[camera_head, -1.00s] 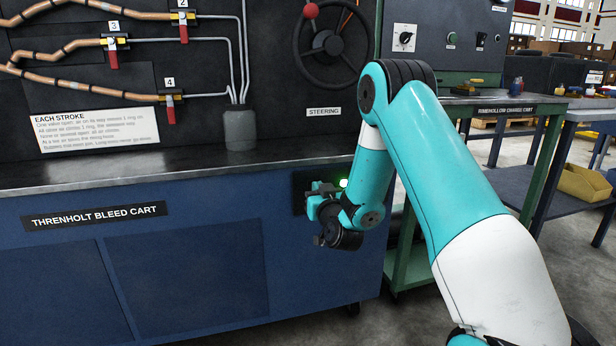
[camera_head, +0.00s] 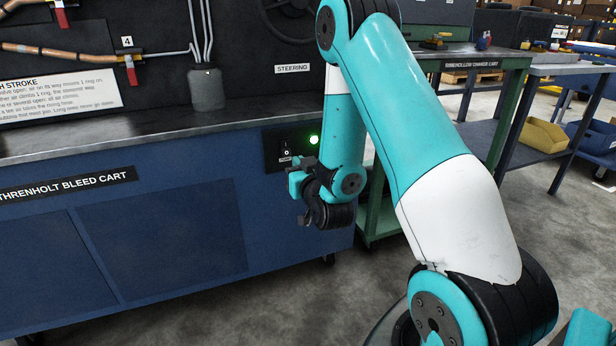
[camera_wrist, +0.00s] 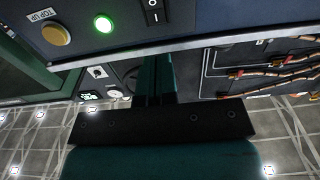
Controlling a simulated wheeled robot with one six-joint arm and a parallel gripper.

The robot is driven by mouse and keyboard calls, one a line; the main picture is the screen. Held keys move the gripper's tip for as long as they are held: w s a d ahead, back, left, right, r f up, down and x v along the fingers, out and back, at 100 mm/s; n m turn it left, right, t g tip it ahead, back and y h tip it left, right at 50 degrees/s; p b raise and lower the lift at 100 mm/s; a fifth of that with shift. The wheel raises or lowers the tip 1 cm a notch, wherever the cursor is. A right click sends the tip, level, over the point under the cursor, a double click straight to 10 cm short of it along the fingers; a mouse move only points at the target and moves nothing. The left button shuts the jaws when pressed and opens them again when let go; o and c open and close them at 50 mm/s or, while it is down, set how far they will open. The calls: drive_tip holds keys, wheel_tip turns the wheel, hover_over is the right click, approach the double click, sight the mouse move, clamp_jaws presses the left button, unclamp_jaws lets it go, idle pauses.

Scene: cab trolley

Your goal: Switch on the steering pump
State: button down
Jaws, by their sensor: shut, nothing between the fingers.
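The black switch panel (camera_head: 272,150) is on the blue front of the bleed cart, below the worktop's right end. Its rocker switch (camera_head: 287,150) shows at the top of the wrist view (camera_wrist: 153,10), marked with a line and a circle; I cannot tell which side is pressed. The green lamp (camera_head: 313,139) beside it is lit, also in the wrist view (camera_wrist: 103,24). My gripper (camera_head: 300,168) is shut and empty, just below the rocker and apart from it. Its dark fingers (camera_wrist: 157,70) show in the wrist view. The STEERING label (camera_head: 293,69) is above the worktop.
A yellow button (camera_wrist: 55,34) labelled TOP UP is beside the lamp in the wrist view. The worktop edge (camera_head: 180,138) runs above the panel. A green-framed cart (camera_head: 488,120) stands close on the right. Floor in front of the bleed cart is clear.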

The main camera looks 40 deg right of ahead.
drive_tip(key=p+v, duration=0.1)
drive_tip(key=v, duration=0.1)
drive_tip(key=p+v, duration=0.1)
drive_tip(key=v, duration=0.1)
drive_tip(key=shift+s+d, duration=0.2)
drive_tip(key=shift+f, duration=0.1)
